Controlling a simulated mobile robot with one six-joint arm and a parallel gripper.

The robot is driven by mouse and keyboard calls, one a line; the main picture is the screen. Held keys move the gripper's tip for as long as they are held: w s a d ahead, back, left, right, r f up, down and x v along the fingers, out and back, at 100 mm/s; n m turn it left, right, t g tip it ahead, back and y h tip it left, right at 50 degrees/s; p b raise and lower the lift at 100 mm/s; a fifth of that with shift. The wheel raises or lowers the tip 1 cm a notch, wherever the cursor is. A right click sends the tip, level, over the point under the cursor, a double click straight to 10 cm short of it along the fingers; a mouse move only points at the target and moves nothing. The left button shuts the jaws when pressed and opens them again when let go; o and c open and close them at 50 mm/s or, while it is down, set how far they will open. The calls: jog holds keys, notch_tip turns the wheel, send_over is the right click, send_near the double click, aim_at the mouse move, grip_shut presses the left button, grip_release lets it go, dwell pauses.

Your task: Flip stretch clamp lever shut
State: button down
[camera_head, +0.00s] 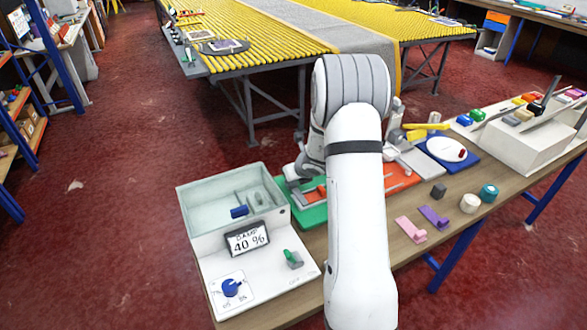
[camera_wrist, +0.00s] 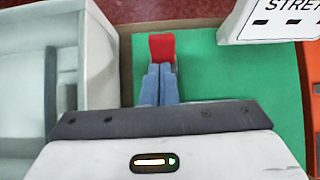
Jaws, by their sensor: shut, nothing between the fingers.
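In the wrist view my gripper (camera_wrist: 159,70) is shut, its two blue-grey fingers side by side over a green mat (camera_wrist: 205,75). A small upright red piece (camera_wrist: 161,46) shows right at the fingertips; it may be the clamp lever's end, and I cannot tell whether it touches them. A white block (camera_wrist: 268,22) with a label starting "STRE" stands on the mat to the upper right. In the head view the green mat (camera_head: 311,216) lies left of my arm, which hides much of the clamp area and the fingertips. The lever's angle is unclear.
A glass-walled box (camera_head: 205,205) with a "40 %" sign (camera_head: 247,239) stands close left of the mat. An orange board (camera_head: 402,180), a blue board (camera_head: 455,163), pink (camera_head: 411,229) and purple (camera_head: 434,217) pieces and spools lie to the right on the wooden table (camera_head: 390,252).

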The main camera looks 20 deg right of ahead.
jog(key=shift+s+d, duration=0.2)
jog(key=shift+d+r+p, duration=0.1)
jog(key=shift+r+p, duration=0.5)
jog(key=shift+r, duration=0.1)
jog(key=shift+s+r, duration=0.2)
jog(key=shift+s, duration=0.15)
jog(key=w+r+p+v, duration=0.1)
jog(key=p+v, duration=0.2)
jog(key=v, duration=0.9)
jog(key=shift+w+r, duration=0.25)
